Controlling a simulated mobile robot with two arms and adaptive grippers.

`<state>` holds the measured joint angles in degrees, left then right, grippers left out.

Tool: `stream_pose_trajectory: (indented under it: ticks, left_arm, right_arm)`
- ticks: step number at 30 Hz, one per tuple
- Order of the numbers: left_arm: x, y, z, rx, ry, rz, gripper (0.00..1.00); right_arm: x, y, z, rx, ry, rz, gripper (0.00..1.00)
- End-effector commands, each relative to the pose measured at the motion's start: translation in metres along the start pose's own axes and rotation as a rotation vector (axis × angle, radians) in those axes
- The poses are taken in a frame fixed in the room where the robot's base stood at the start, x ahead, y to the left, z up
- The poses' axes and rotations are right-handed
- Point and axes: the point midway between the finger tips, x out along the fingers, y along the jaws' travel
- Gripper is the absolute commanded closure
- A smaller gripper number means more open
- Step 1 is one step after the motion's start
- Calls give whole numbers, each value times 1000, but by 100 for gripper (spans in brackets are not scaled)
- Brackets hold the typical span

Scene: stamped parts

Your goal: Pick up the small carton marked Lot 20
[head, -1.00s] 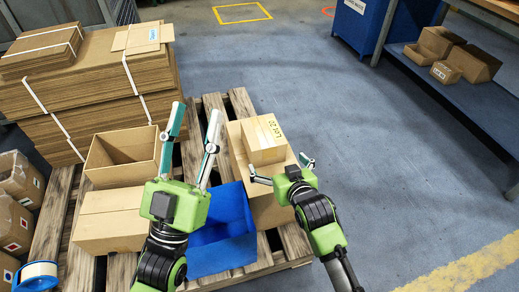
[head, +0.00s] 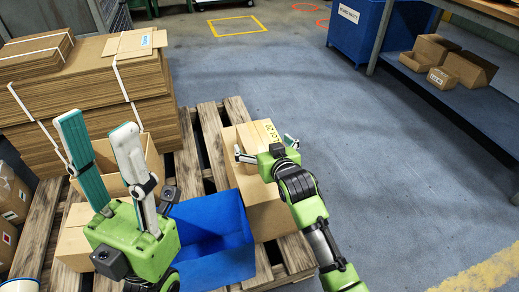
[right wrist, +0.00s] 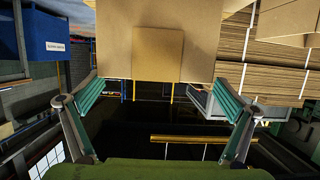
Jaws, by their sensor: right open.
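The small carton marked Lot 20 (head: 258,132) sits on top of a larger tan carton (head: 266,218) on the pallet. My right gripper (head: 263,145) is open, with one finger on each side of the small carton, partly hiding it. In the right wrist view the small carton (right wrist: 157,54) lies centred between the spread fingers (right wrist: 155,79), with gaps on both sides and no visible contact. The larger carton (right wrist: 118,30) shows around it. My left gripper (head: 97,122) is open and empty, raised in front of an open carton.
A blue open bin (head: 233,262) stands left of the larger carton on the wooden pallet (head: 213,145). Strapped flat cardboard (head: 90,85) is stacked behind. A shelf (head: 440,95) with small boxes is at the right. The floor between is clear.

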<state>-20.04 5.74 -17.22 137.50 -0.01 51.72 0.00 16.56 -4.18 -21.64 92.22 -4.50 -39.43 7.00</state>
Motion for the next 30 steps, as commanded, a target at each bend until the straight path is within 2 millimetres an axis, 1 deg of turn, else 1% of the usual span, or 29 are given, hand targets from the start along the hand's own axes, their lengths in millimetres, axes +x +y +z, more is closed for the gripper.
stream_pose_trajectory:
  ticks: [3, 6, 9, 13, 16, 22, 23, 24, 26, 27, 28, 30]
  left_arm:
    - [-8, 0, 2, 0, -1, 0, 60]
    - [-20, 0, 5, 0, -2, 0, 60]
    - [-13, 0, 5, 6, 39, 15, 60]
    - [-7, 1, 6, 9, 62, 25, 60]
    - [-4, 1, 6, 10, 67, 28, 60]
    - [-3, 1, 6, 10, 66, 28, 60]
    - [-3, 1, 6, 10, 66, 28, 60]
    - [-3, 1, 6, 10, 66, 28, 60]
    - [-3, 1, 6, 9, 66, 28, 60]
    - [-3, 1, 6, 9, 66, 28, 60]
    - [-3, 1, 6, 9, 66, 28, 60]
    - [-3, 1, 6, 9, 66, 28, 60]
  right_arm:
    - [9, 1, 3, 0, 1, 0, 0]
    - [23, 4, 6, -1, 2, 1, 0]
    - [38, 6, 7, -1, 2, 0, 0]
    - [50, 6, 6, 0, 0, 0, 0]
    - [53, 6, 4, 0, 0, 0, 0]
    - [53, 6, 3, 0, 0, 0, 0]
    - [53, 6, 3, 0, 0, 0, 8]
    - [53, 6, 3, 0, 0, 0, 18]
    - [53, 6, 4, 0, -1, 0, 34]
    - [53, 6, 4, 0, -1, 0, 44]
    - [53, 6, 4, 0, -2, 0, 49]
    - [53, 6, 5, 0, -3, 0, 49]
